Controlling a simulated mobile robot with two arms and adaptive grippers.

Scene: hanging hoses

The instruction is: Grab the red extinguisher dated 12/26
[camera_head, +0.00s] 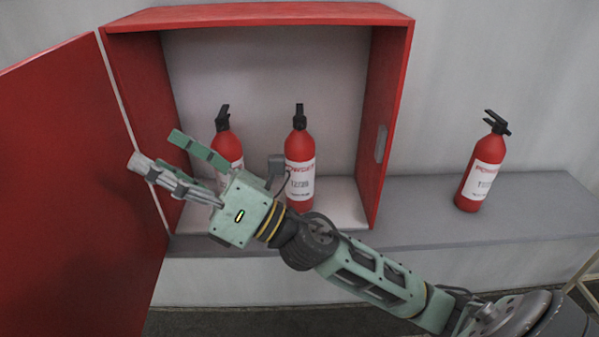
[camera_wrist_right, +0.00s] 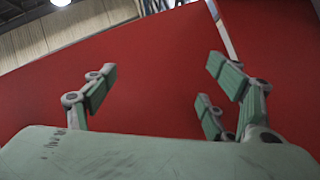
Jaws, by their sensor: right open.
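Two red extinguishers stand upright inside the open red cabinet: a left one (camera_head: 224,141), partly hidden behind my right gripper, and a middle one (camera_head: 300,147), partly hidden low down by my wrist. A third red extinguisher (camera_head: 483,170) stands outside on the ledge to the right. My left gripper is not in view.
The cabinet (camera_head: 385,120) sits on a grey ledge (camera_head: 420,215) against a pale wall. Its red door (camera_head: 70,180) swings open to the left, close to my right fingers, and fills most of the right wrist view. The ledge between cabinet and third extinguisher is clear.

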